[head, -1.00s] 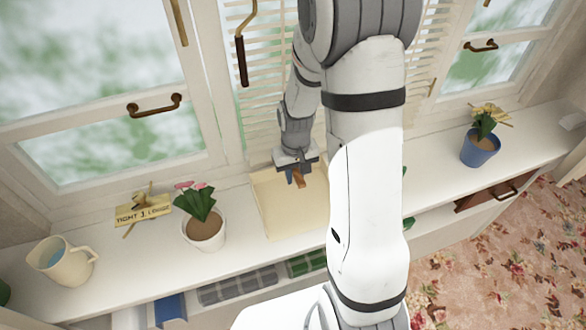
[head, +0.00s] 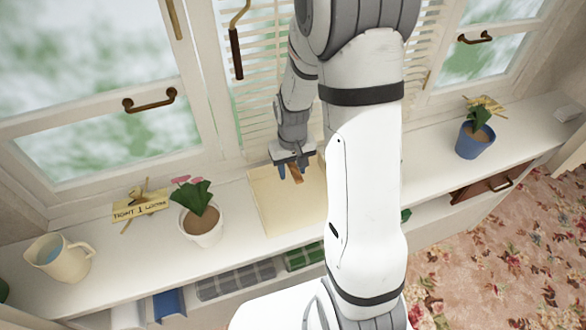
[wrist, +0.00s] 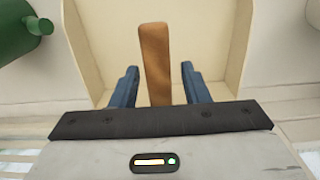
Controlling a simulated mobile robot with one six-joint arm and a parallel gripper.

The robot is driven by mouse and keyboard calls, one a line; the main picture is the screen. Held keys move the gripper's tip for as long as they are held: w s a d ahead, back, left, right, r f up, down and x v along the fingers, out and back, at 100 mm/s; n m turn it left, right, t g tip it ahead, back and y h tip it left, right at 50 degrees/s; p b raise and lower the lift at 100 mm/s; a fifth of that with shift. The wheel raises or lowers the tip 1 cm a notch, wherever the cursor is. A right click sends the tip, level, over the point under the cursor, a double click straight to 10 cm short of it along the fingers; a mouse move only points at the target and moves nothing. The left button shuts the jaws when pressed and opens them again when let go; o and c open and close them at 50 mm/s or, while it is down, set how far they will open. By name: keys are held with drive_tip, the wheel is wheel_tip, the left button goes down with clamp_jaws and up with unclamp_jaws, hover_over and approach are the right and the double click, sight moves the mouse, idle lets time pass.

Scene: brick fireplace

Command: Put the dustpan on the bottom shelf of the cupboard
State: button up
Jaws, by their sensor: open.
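The dustpan (head: 262,203) is a cream, square, shallow pan with a raised rim and a brown handle. It lies on the white top of the cupboard (head: 120,262) below the window, partly hidden by my arm. My gripper (head: 297,173) is over its window-side end, open. In the wrist view the dustpan (wrist: 92,45) fills the upper middle. Its brown handle lies between the two blue fingers of my gripper (wrist: 159,70), with a gap on both sides. The cupboard's open front shows folded cloths inside; its bottom shelf cannot be made out.
A white flowerpot (head: 201,226), a yellow sign (head: 141,206) and a cream jug (head: 62,260) stand left of the dustpan. A blue pot (head: 475,140) stands to the right. A green object (wrist: 22,30) shows beside the dustpan. Window handles (head: 150,101) project behind.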

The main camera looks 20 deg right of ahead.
wheel_tip(320, 180, up, 11)
drive_tip(key=s+a+r+t, duration=0.1)
drive_tip(key=s+r, duration=0.3)
drive_tip(key=s, duration=0.4)
drive_tip(key=s+a+r+t, duration=0.1)
drive_tip(key=s+r+t, duration=0.1)
drive_tip(key=s+r, duration=0.2)
drive_tip(key=s, duration=0.3)
drive_tip(key=shift+s+r, duration=0.4)
drive_tip(key=shift+c, duration=0.6)
